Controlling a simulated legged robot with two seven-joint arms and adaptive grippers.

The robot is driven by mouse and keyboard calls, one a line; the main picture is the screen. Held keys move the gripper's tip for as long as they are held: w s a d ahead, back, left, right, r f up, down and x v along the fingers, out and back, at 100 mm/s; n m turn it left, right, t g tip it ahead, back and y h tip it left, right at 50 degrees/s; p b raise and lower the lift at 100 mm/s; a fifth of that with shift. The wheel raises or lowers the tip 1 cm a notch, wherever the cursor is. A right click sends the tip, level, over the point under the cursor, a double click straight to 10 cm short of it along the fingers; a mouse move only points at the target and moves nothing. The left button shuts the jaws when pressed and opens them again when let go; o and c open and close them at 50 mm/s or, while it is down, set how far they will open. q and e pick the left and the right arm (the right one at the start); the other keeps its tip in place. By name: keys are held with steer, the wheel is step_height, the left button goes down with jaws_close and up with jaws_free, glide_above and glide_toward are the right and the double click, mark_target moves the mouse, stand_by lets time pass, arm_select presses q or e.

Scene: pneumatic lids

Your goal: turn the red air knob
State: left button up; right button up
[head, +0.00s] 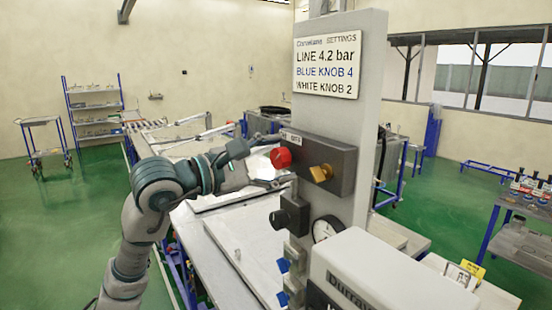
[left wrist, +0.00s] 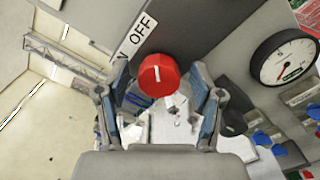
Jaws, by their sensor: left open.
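The red air knob (head: 281,158) sticks out from the left face of a dark grey valve box (head: 335,165) on a grey column. In the left wrist view the fingers (left wrist: 160,82) stand on both sides of the knob with gaps. I cannot tell whether the tips reach past its face. My right gripper is not in view.
A brass-coloured fitting (head: 321,173) is on the valve box. Below are a black knob (head: 289,214), a pressure gauge (head: 326,229) and blue knobs (head: 283,265). A settings sign (head: 327,66) hangs above. A white machine housing (head: 392,275) fills the lower right.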

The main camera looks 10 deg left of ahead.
arm_select(q)
steer(key=c, duration=1.1)
steer(key=shift+c, duration=0.2)
